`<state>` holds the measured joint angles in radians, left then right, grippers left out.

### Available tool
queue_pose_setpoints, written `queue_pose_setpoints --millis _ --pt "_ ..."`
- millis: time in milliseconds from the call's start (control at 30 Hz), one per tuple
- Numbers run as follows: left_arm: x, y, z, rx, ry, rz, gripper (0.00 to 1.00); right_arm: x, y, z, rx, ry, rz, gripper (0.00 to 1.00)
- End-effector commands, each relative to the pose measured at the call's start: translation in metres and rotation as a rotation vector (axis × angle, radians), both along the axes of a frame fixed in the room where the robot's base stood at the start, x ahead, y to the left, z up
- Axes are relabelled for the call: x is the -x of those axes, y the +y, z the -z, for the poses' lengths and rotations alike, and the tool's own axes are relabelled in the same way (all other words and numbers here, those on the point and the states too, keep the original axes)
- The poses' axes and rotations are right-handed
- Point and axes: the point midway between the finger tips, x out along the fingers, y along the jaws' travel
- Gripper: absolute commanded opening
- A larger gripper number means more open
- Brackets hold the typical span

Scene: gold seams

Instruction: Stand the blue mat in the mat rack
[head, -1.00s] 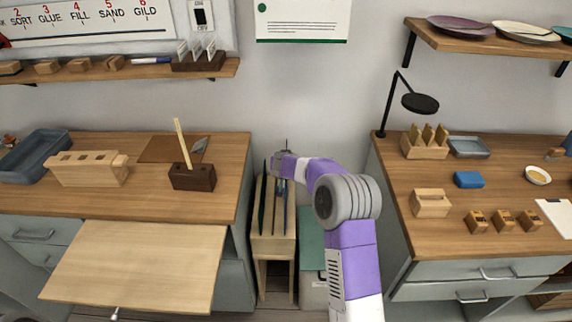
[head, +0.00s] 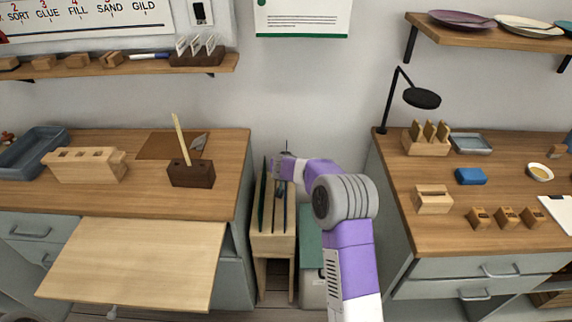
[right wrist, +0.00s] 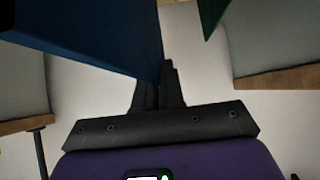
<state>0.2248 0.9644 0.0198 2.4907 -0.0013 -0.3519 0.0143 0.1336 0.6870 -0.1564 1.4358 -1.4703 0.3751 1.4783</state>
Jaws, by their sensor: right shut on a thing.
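The blue mat (right wrist: 95,32) fills the upper left of the right wrist view, a dark blue sheet with its lower edge slanting to the fingers. My right gripper (right wrist: 160,88) is shut on it near that edge. In the head view, my right gripper (head: 283,170) is over the wooden mat rack (head: 273,246), in the gap between the two counters. The blue mat shows there only as a thin upright strip, partly hidden by the gripper. A dark green mat (head: 262,198) stands upright in the rack, left of the gripper. I cannot tell whether the blue mat touches the rack floor. My left gripper is out of view.
The left counter (head: 225,150) and right counter (head: 390,185) flank the rack closely. A pale pull-out board (head: 135,265) juts from the left counter. A grey-green bin (head: 311,262) stands right of the rack. A green sheet edge (right wrist: 210,14) shows in the right wrist view.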

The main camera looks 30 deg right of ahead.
Motion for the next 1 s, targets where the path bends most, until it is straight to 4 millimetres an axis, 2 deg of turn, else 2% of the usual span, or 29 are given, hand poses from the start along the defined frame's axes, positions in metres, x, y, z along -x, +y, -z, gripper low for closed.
queue_pose_setpoints --millis 1000 --pt "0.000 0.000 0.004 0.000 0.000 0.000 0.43 0.000 0.000 0.025 0.002 -0.001 -0.001 0.00"
